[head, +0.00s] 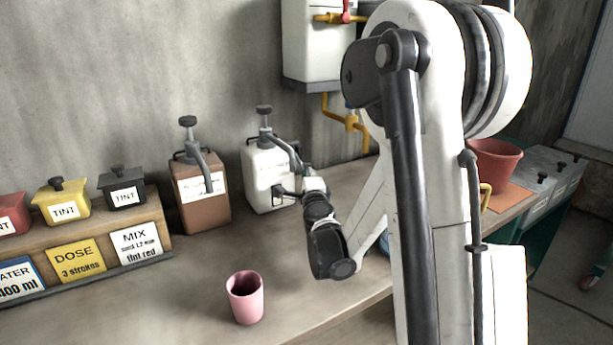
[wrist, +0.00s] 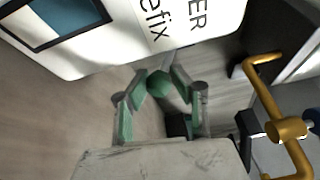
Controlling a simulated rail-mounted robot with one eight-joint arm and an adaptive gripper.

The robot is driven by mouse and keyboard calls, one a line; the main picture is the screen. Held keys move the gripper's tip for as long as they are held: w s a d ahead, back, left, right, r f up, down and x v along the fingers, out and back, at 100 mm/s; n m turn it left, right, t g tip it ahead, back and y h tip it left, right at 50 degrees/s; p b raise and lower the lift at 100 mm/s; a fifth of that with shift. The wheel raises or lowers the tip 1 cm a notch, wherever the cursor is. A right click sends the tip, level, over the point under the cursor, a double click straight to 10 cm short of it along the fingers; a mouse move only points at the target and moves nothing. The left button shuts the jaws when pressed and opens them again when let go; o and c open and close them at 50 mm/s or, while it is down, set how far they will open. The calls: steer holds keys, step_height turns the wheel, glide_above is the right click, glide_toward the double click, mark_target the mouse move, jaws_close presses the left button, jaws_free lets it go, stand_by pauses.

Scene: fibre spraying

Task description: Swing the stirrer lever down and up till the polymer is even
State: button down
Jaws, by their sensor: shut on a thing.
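A white container (head: 268,172) with a dark pump top stands on the bench near the wall. A white body with large print and a blue-and-white window (wrist: 65,25) fills the top of the wrist view. The state of the polymer cannot be read.
A brown pump container (head: 200,200) stands left of the white one. A pink cup (head: 245,297) stands near the bench's front edge. Yellow pipework (head: 350,122) hangs below a wall tank (head: 310,50) and shows in the wrist view (wrist: 285,130). Tint boxes (head: 62,203) are at left.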

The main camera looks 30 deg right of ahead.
steer(key=shift+s+r, duration=0.15)
steer(key=shift+r, duration=0.75)
steer(key=shift+s+r, duration=0.15)
steer(key=shift+r, duration=0.8)
steer(key=c, duration=2)
jaws_free()
steer(key=shift+o, duration=1.4)
steer(key=shift+s+r, duration=0.1)
steer(key=shift+s, duration=0.1)
steer(key=o, duration=0.4)
steer(key=shift+w, duration=0.1)
steer(key=shift+c, duration=0.2)
steer(key=v, duration=1.2)
